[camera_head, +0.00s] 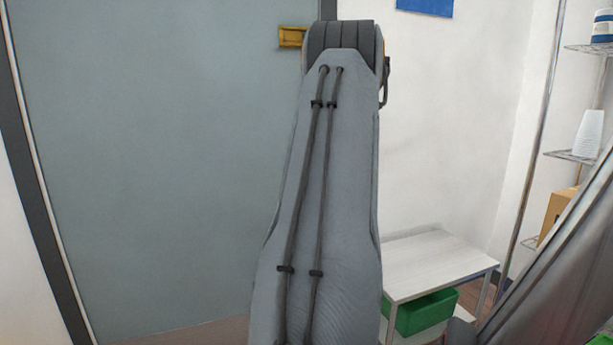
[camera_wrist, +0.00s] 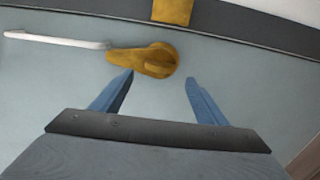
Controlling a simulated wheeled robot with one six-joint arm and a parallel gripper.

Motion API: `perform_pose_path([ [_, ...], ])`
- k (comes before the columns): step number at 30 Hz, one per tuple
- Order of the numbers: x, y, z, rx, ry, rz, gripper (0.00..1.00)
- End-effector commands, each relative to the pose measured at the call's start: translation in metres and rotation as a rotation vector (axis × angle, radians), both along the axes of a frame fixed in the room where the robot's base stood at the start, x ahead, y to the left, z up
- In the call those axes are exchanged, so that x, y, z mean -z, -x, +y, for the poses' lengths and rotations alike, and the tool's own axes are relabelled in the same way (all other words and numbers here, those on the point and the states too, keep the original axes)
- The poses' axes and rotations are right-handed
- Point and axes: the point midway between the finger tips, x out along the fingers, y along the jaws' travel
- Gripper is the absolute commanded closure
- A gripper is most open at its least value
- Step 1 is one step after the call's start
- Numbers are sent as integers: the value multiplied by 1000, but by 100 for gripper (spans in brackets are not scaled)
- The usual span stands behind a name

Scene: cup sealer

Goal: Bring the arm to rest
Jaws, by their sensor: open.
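My gripper (camera_wrist: 159,78) shows in the wrist view with its two blue fingers spread apart and nothing between them. Beyond the fingertips is the grey door with a brass-coloured handle fitting (camera_wrist: 142,60) and a pale lever (camera_wrist: 55,40) reaching left from it. The fitting appears just past the left fingertip; I cannot tell whether they touch. In the head view my arm rises upright through the middle, in front of the grey door (camera_head: 150,170), and my gripper is not visible there.
A brass-coloured piece (camera_head: 292,37) shows on the door beside the arm's top. At right, a white table (camera_head: 440,262) has a green bin (camera_head: 425,312) beneath it. A wire shelf (camera_head: 572,156) holds stacked white cups (camera_head: 588,133) and a cardboard box (camera_head: 556,215).

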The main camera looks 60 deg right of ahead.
Motion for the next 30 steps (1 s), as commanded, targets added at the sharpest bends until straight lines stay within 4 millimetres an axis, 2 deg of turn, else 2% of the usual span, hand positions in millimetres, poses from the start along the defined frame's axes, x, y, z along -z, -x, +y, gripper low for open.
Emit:
perform_pose_path([
  [6, 0, 12, 11, 0, 1, 1, 33],
  [24, 0, 12, 12, -1, 0, 0, 33],
  [27, -1, 0, 19, -8, -23, 1, 33],
  [29, -1, -17, 30, -17, -59, 5, 33],
  [30, -1, -32, 41, -24, -95, 7, 33],
])
